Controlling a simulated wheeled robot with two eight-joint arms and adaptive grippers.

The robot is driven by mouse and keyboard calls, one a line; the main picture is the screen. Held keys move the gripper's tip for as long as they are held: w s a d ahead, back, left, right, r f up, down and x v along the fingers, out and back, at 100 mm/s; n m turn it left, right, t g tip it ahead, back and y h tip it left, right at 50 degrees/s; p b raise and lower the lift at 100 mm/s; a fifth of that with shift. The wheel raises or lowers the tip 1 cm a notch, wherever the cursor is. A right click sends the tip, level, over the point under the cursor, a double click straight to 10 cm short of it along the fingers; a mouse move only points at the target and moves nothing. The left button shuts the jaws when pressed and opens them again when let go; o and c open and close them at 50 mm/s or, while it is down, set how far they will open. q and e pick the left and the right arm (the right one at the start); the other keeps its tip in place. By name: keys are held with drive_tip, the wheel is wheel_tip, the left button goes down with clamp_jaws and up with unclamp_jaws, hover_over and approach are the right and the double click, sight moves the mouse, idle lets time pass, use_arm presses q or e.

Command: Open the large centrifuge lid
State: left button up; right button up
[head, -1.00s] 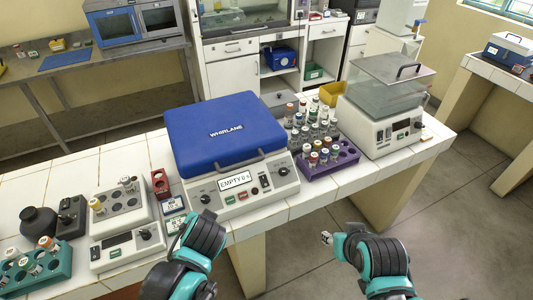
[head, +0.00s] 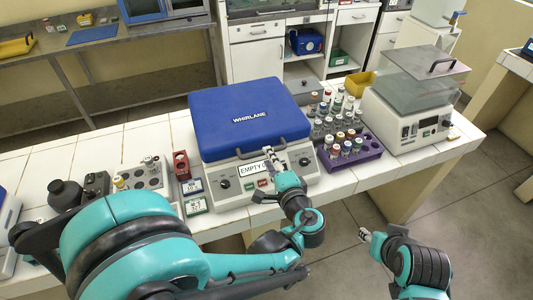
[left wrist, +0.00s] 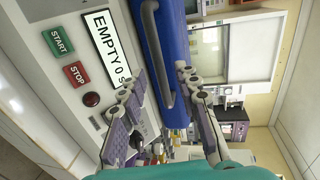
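The large centrifuge, marked WHIRLANE, stands on the tiled bench with its blue lid (head: 235,105) down. A dark handle bar (head: 243,149) runs along the lid's front edge. My left gripper (head: 272,156) is in front of the lid, over the control panel (head: 230,182) and close to the handle. In the left wrist view its two fingers (left wrist: 160,95) are apart with nothing held. The handle (left wrist: 158,50) lies ahead, between the finger directions; I cannot tell whether they touch it. My right gripper (head: 370,237) hangs in front of the bench, away from the centrifuge; its finger opening is unclear.
A purple rack (head: 355,160) and a grey rack (head: 322,128) with several tubes stand right of the centrifuge. A smaller device with a clear lid (head: 420,88) is farther right. A red tube holder (head: 181,165) and small timers (head: 194,195) stand close on the left.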

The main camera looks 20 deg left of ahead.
use_arm(q)
drive_tip(key=shift+b+x, duration=0.4)
drive_tip(key=shift+x, duration=1.6)
clamp_jaws()
